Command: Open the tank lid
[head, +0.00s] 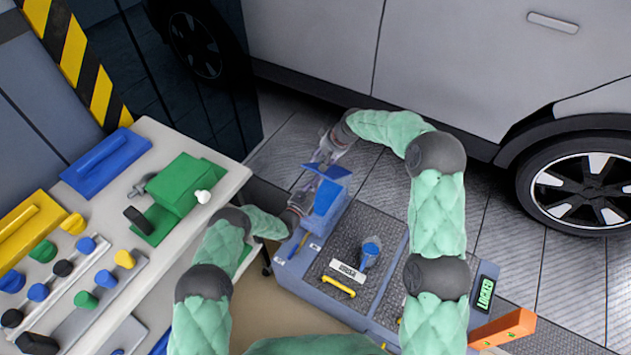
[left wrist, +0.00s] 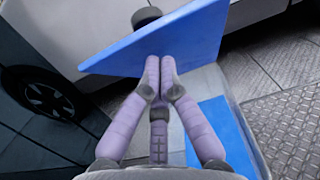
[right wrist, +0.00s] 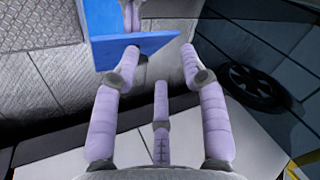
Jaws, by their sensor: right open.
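The tank (head: 345,190) is a grey-blue box on the floor unit, with a blue panel on its face. Its flat blue lid (head: 325,171) is tilted up from the box top. The lid also shows in the left wrist view (left wrist: 190,38) and the right wrist view (right wrist: 135,46). My left gripper (head: 306,193) is at the tank's left side. Its fingertips (left wrist: 160,68) are together at the lid's lower edge, seemingly touching it. My right gripper (head: 322,158) is open above the lid's far side. Its left fingertip (right wrist: 129,55) is close to the lid's edge; contact is unclear.
A workbench (head: 236,178) with a green vise (head: 180,190), knobs and trays stands at the left. A parked car (head: 440,50) is behind. The unit carries a labelled plate, yellow handle (head: 338,287) and "LOCKED" display (head: 486,292). An orange block (head: 503,328) lies front right.

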